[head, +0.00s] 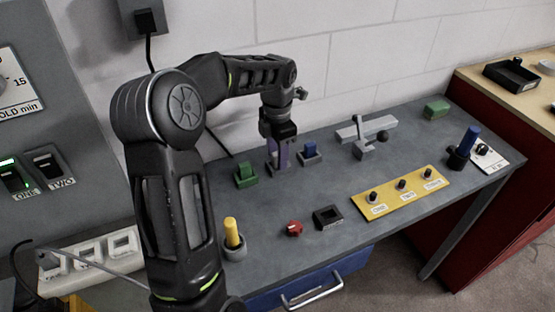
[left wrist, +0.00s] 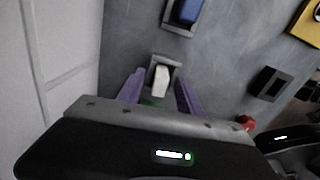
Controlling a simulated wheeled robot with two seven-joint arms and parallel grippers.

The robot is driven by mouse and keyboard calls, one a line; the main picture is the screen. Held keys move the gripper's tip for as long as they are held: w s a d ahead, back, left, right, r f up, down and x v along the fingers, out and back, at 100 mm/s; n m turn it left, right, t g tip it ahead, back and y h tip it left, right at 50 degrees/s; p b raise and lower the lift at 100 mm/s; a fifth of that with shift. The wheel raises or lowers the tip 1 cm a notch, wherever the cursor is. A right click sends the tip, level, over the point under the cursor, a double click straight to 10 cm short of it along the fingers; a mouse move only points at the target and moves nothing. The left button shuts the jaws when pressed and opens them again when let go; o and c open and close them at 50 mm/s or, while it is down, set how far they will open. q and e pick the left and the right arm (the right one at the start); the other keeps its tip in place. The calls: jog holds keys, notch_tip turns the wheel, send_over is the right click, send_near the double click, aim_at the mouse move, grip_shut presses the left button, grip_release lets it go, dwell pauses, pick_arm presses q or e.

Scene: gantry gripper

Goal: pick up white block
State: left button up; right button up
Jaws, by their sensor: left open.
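The white block (left wrist: 160,80) stands in a small grey holder (left wrist: 176,66), seen in the left wrist view. My left gripper (left wrist: 159,86) is open, with one purple finger on each side of the block. I cannot tell whether either finger touches it. In the head view my left gripper (head: 278,158) points down at the holder near the back of the grey table. The white block is hidden behind the fingers there. My right gripper is not in view.
A green block (head: 245,172) is left of the gripper and a blue block (head: 309,149) close on its right, in a grey holder. A red knob (head: 294,228), a black square frame (head: 327,217) and a yellow panel (head: 402,193) lie nearer the front. The wall is behind.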

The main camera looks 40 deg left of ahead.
pick_arm(q)
jog(key=shift+c, duration=0.2)
grip_shut()
dwell(0.4)
